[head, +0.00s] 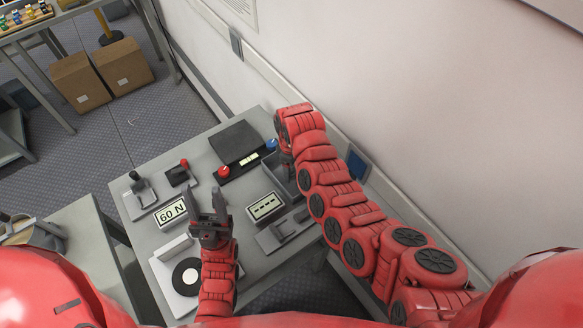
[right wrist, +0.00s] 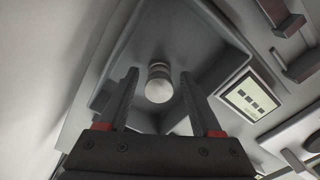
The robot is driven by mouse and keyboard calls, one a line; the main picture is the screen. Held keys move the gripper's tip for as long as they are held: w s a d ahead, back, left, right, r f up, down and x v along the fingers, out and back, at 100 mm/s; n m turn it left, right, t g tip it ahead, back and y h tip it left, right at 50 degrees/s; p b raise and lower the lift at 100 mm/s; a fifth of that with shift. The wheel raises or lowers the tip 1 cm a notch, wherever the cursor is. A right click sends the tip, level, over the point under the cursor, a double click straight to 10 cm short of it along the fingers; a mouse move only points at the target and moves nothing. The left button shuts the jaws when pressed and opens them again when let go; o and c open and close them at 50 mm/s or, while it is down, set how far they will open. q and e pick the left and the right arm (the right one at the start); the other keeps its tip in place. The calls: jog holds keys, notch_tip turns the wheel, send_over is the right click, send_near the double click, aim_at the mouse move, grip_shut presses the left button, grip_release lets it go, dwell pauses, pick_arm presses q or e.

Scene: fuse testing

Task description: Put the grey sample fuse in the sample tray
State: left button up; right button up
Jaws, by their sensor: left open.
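The grey sample fuse (right wrist: 158,84) shows in the right wrist view as a small silvery cylinder with a pale round end. It appears inside the grey sample tray (right wrist: 215,42), near the tray's inner corner. My right gripper (right wrist: 158,73) is open over the tray, its fingers on either side of the fuse with a gap on each side. In the head view the tray (head: 281,183) is partly covered by my right arm, and the fuse cannot be made out. My left gripper (head: 207,203) is open and empty above the table, left of the tray.
The grey table (head: 150,243) holds a black scale (head: 234,140), a 60 N display (head: 171,214), a dashed display (head: 265,206), red-knobbed devices (head: 180,172) and a white unit with a black disc (head: 180,275). The wall stands close on the right.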

jog(key=shift+r, duration=0.15)
notch_tip(320, 180, up, 12)
jog(key=p, duration=0.7)
